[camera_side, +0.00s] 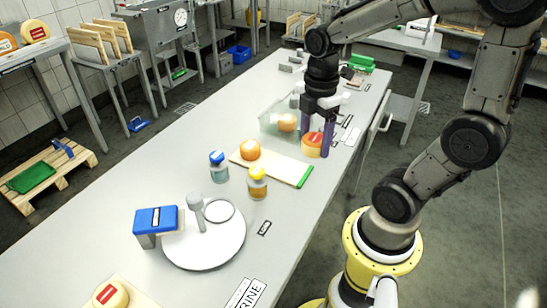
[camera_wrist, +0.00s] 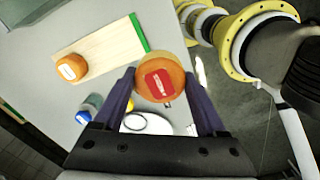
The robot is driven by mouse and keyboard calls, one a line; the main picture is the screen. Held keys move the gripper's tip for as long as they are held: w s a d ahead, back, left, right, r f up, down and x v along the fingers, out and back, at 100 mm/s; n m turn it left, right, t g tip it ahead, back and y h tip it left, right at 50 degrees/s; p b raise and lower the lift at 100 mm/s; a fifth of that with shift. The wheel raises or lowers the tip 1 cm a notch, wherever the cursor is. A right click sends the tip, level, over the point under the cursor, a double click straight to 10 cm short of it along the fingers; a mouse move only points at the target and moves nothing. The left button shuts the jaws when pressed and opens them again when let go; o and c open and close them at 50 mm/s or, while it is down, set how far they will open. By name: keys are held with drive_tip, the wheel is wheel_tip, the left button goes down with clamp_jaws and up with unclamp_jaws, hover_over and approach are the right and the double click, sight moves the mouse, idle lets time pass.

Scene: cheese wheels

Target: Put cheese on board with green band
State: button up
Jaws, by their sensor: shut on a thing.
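My gripper (camera_side: 316,133) is shut on an orange cheese wheel with a red label (camera_side: 312,151). The held cheese also shows between the fingers in the wrist view (camera_wrist: 160,78). How high it is above the table is hard to tell. The pale wooden board with the green band (camera_side: 279,168) lies to the lower left of the gripper in the side view. Its green band is at the right end; the board shows at upper left in the wrist view (camera_wrist: 105,48). Another orange cheese (camera_side: 250,149) with a white label (camera_wrist: 68,70) sits on the board's far end.
A clear bin (camera_side: 270,126) holding an orange cheese (camera_side: 287,122) stands behind the board. A blue-lidded jar (camera_side: 218,168) and a yellow-lidded jar (camera_side: 257,184) stand close to the board. A white round plate (camera_side: 220,252) and blue-topped block (camera_side: 157,220) are nearer the camera.

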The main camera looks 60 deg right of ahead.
approach(278, 165)
drive_tip(key=s+a+r, duration=0.2)
drive_tip(key=s, duration=0.2)
drive_tip(key=w+f, duration=0.1)
drive_tip(key=w+d+f, duration=0.1)
drive_tip(key=w+f, duration=0.1)
drive_tip(key=shift+d+f, duration=0.2)
drive_tip(key=shift+d, duration=0.05)
drive_tip(key=shift+w+d+f, duration=0.15)
drive_tip(key=shift+w+f, duration=0.15)
drive_tip(key=shift+f, duration=0.15)
drive_tip(key=shift+w+f, duration=0.15)
drive_tip(key=shift+f, duration=0.75)
drive_tip(key=shift+w+f, duration=0.1)
drive_tip(key=shift+f, duration=0.8)
drive_tip(key=o, duration=1.6)
drive_tip(key=shift+f, duration=0.15)
drive_tip(key=shift+c, duration=0.2)
